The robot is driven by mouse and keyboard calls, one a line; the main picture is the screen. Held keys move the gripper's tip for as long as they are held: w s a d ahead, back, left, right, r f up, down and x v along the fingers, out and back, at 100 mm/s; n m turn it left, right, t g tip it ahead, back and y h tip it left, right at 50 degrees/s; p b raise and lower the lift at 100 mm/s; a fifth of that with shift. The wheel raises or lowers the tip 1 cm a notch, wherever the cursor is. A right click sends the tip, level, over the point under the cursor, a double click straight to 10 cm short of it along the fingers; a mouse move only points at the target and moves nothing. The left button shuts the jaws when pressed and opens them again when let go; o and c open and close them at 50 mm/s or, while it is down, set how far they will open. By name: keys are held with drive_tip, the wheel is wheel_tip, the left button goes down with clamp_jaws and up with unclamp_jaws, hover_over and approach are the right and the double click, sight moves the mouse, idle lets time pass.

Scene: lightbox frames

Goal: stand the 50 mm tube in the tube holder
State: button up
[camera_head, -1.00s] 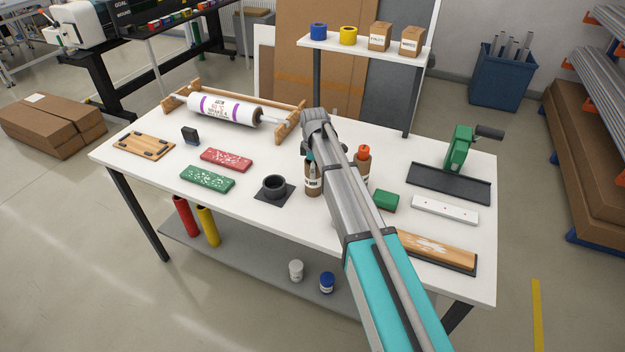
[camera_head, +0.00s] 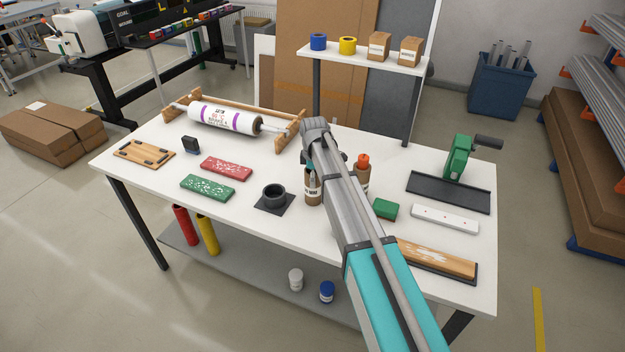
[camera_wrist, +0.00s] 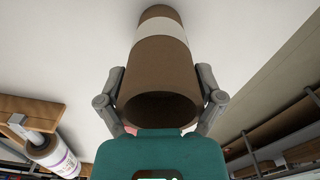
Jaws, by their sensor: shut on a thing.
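The 50 mm tube (camera_head: 313,188) is a brown cardboard cylinder with a pale label, partly hidden by my arm in the head view. In the wrist view the tube (camera_wrist: 160,62) stands between my two fingers, its open end towards the camera. My gripper (camera_wrist: 160,98) is shut on it. In the head view my arm largely hides the gripper. The tube holder (camera_head: 273,192) is a dark round cup on a square base, just left of the tube and apart from it. I cannot tell whether the tube touches the table.
A brown labelled item with an orange top (camera_head: 363,162) stands right of my arm, near a green block (camera_head: 384,209). Green (camera_head: 208,188) and red (camera_head: 226,168) speckled bars lie left of the holder. A white roll on a wooden stand (camera_head: 224,119) is at the back.

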drive_tip(key=shift+r, duration=0.2)
wheel_tip(320, 180, up, 2)
drive_tip(key=p, duration=0.2)
drive_tip(key=shift+r+p, duration=0.2)
drive_tip(key=shift+p, duration=0.1)
drive_tip(key=s+d+r+p, duration=0.1)
drive_tip(key=s+r+p, duration=0.2)
drive_tip(key=s, duration=0.1)
drive_tip(key=s+d+r+p, duration=0.2)
drive_tip(key=s+r+p, duration=0.1)
drive_tip(key=s, duration=0.1)
drive_tip(key=s+d+r+p, duration=0.2)
drive_tip(key=s+r+p, duration=0.2)
drive_tip(key=s, duration=0.1)
idle(0.4)
